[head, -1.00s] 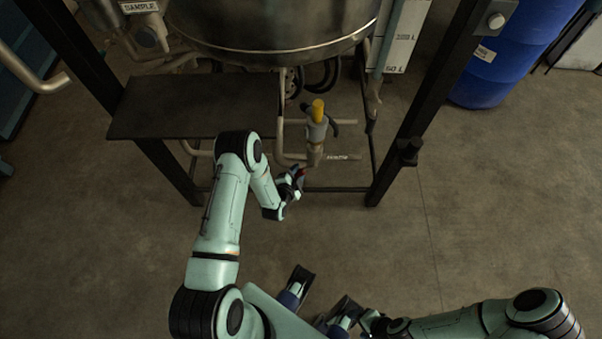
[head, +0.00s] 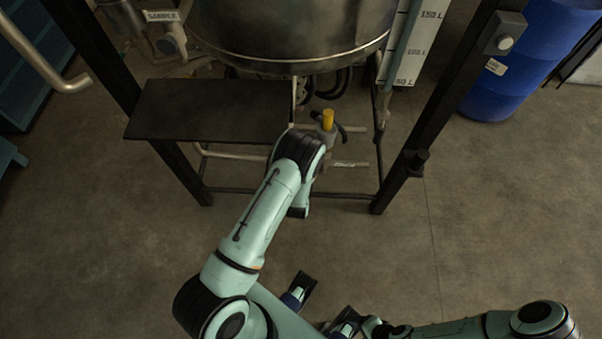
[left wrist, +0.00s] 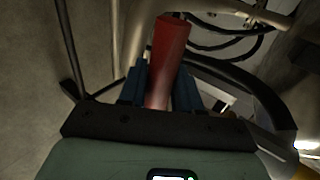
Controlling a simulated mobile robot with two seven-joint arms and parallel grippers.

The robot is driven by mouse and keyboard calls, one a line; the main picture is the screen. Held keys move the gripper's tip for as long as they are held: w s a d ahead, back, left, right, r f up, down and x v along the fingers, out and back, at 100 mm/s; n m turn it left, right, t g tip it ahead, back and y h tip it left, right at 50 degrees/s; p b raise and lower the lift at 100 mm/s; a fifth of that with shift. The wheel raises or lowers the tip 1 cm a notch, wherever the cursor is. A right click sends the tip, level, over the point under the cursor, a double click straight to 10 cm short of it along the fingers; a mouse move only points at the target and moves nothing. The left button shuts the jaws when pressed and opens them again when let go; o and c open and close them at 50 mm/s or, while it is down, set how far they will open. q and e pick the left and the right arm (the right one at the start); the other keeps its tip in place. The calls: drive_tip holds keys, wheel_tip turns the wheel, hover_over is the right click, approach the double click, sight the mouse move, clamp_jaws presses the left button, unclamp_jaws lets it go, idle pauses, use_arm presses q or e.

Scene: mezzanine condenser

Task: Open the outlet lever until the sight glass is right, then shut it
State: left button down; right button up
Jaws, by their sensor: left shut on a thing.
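The outlet lever shows as a red handle (left wrist: 168,50) in the left wrist view. My left gripper (left wrist: 161,84) is shut on it, with one blue finger on each side. In the head view my left forearm hides this gripper and the red handle. My right gripper (head: 325,305) is open and empty near the bottom middle, away from the pipework.
A steel vessel (head: 290,35) hangs in a dark frame with a flat shelf (head: 205,110) at left. A yellow-handled fitting (head: 328,120) stands just beyond my left arm. A frame post (head: 425,135) and a blue drum (head: 515,75) are at right. The front floor is clear.

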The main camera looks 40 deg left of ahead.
use_arm(q)
drive_tip(key=shift+w+a+r, duration=0.1)
drive_tip(key=shift+a+r, duration=0.1)
drive_tip(key=c, duration=0.9)
unclamp_jaws()
drive_tip(key=shift+d+f, duration=0.1)
drive_tip(key=shift+s+d+r, duration=0.25)
drive_tip(key=shift+s+d, duration=0.05)
drive_tip(key=shift+s, duration=0.1)
drive_tip(key=v, duration=1.2)
drive_tip(key=shift+s+d, duration=0.1)
drive_tip(key=shift+p, duration=0.3)
